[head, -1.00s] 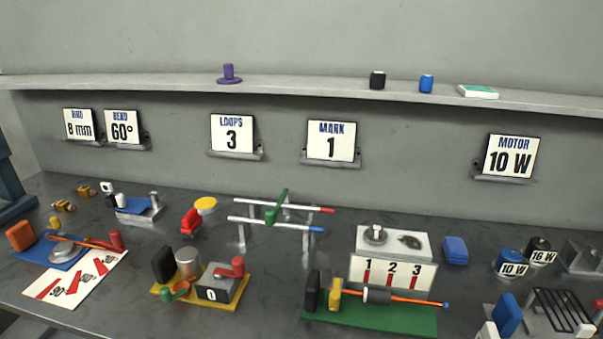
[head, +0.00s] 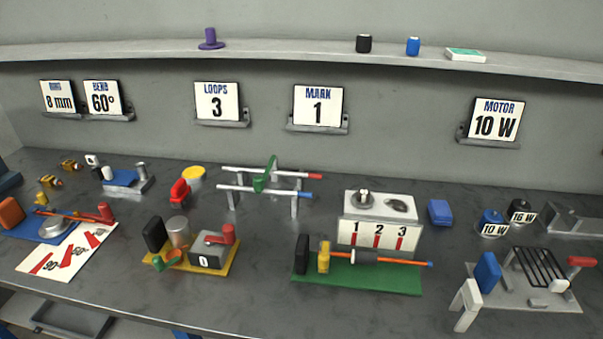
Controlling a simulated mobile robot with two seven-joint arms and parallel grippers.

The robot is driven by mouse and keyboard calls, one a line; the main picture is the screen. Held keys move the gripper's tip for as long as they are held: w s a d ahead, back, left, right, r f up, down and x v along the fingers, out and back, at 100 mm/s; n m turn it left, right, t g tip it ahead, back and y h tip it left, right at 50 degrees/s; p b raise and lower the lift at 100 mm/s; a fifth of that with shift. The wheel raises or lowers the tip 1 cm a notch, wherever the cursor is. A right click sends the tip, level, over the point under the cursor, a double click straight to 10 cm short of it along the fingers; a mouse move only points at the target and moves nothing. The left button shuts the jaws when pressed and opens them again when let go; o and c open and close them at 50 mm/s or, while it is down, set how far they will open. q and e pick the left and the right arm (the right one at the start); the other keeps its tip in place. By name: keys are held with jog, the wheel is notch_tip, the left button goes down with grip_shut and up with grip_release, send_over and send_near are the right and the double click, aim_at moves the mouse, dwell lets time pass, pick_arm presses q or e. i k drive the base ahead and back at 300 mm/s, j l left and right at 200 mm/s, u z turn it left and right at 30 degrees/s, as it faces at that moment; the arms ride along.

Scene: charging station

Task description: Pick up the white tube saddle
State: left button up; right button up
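A small white block with a dark opening (head: 92,159) stands at the back left of the bench; it looks like the white tube saddle, but it is too small to be sure. It is beside the blue and grey fixture (head: 122,180), which has a white cylinder (head: 107,173) close by. Two yellow-brown pieces (head: 69,165) (head: 50,181) lie to its left. Neither of my grippers is in view.
Left front holds a blue base with an orange block (head: 11,212) and a white angle card (head: 35,263). A yellow-based fixture (head: 225,265), a two-rail stand (head: 240,190) and a green-based fixture (head: 395,284) fill the middle. A wire-rack fixture (head: 500,297) stands at right.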

aim_at(469, 295)
jog(key=z, duration=1.35)
